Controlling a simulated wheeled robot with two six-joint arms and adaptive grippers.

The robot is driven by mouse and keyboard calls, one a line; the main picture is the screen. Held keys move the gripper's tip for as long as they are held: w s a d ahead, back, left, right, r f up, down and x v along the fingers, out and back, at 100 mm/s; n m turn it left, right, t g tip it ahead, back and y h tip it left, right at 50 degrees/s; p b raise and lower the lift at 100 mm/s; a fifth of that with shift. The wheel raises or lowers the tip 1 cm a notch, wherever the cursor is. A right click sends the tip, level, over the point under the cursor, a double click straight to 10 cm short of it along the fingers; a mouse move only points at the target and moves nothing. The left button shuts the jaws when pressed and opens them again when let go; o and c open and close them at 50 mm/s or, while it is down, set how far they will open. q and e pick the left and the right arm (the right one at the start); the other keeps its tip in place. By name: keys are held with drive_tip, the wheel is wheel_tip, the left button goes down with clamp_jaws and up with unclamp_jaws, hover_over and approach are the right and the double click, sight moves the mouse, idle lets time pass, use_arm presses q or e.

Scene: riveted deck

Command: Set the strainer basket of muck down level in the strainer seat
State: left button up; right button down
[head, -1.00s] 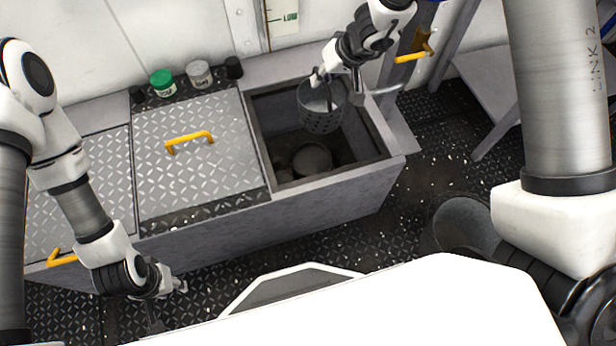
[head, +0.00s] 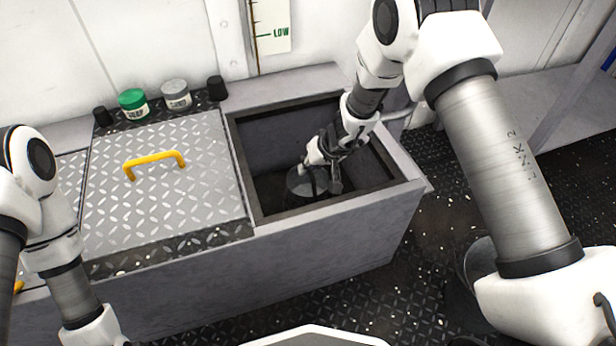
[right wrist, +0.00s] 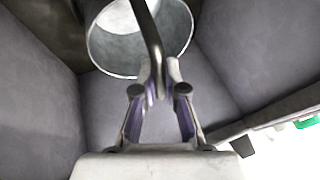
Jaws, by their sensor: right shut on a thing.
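My right gripper (head: 322,172) reaches down inside the open well (head: 300,215) in the head view. In the right wrist view the gripper (right wrist: 160,80) is shut on the dark bar handle of the strainer basket (right wrist: 113,52). The grey round basket hangs below the fingers there, with pale grey contents showing inside. In the head view the basket (head: 297,186) is low in the well, partly covered by the gripper. The strainer seat is hidden, so I cannot tell whether the basket touches it or is level. My left gripper is outside the picture.
The well's walls stand close around my right gripper. Left of it lies a tread-plate lid (head: 170,195) with a yellow handle (head: 155,160). A green-lidded jar (head: 134,104), a grey-lidded jar (head: 176,95) and black knobs stand behind the lid.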

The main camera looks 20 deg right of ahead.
drive_tip(key=shift+f, duration=0.55)
drive_tip(key=shift+r, duration=0.15)
drive_tip(key=c, duration=1.2)
unclamp_jaws()
drive_tip(key=shift+r, duration=0.15)
drive_tip(key=p+v, duration=0.3)
drive_tip(key=v, duration=0.8)
drive_tip(key=shift+s+d+r, duration=0.15)
drive_tip(key=shift+d+r, duration=0.05)
drive_tip(key=shift+r, duration=0.15)
